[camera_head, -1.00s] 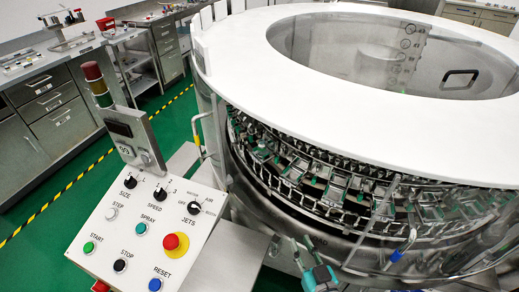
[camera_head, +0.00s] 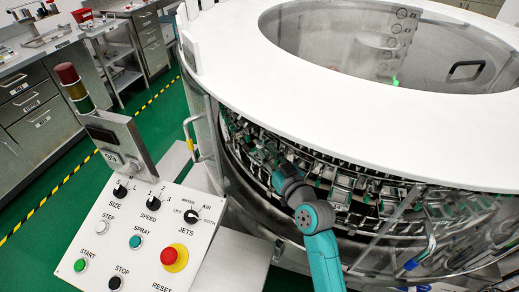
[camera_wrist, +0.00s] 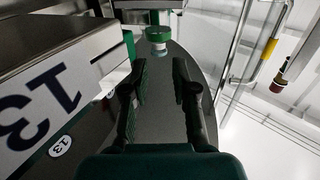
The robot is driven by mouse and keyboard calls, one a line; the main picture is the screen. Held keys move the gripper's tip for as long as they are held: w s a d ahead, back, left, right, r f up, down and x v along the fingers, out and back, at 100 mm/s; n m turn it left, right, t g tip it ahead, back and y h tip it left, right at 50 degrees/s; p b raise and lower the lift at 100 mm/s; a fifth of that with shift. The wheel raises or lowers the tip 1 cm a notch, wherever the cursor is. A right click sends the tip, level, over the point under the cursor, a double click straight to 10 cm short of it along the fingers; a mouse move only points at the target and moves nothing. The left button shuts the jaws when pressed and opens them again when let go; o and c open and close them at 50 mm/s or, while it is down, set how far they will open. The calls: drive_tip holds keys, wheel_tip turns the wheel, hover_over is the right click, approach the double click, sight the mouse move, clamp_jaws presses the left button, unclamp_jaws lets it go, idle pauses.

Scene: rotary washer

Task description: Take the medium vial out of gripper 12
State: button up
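The rotary washer has a ring of small grippers (camera_head: 345,182) under its white top. A large plate marked 13 (camera_wrist: 45,105) is at the left in the wrist view, upside down, with a small round 13 tag (camera_wrist: 60,146) beside it. I cannot make out a number 12. My gripper (camera_wrist: 158,75) is open, with an empty gap between its two dark fingers. A green-banded cylindrical piece (camera_wrist: 158,35) lies beyond the fingertips; I cannot tell if it is the vial. In the head view my arm reaches the left front of the ring, and my fingertips are hard to make out.
The control panel (camera_head: 135,235) with buttons and knobs stands left of the arm. A door handle with a yellow band (camera_head: 189,143) is on the washer's left side. A signal lamp (camera_head: 72,85) rises behind the panel. Green floor is open farther left.

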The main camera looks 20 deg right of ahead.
sight(262, 144)
drive_tip(key=shift+w+a, duration=0.2)
drive_tip(key=shift+w, duration=1.35)
drive_tip(key=shift+w+a, duration=0.2)
drive_tip(key=shift+w, duration=1.35)
drive_tip(key=c, duration=0.5)
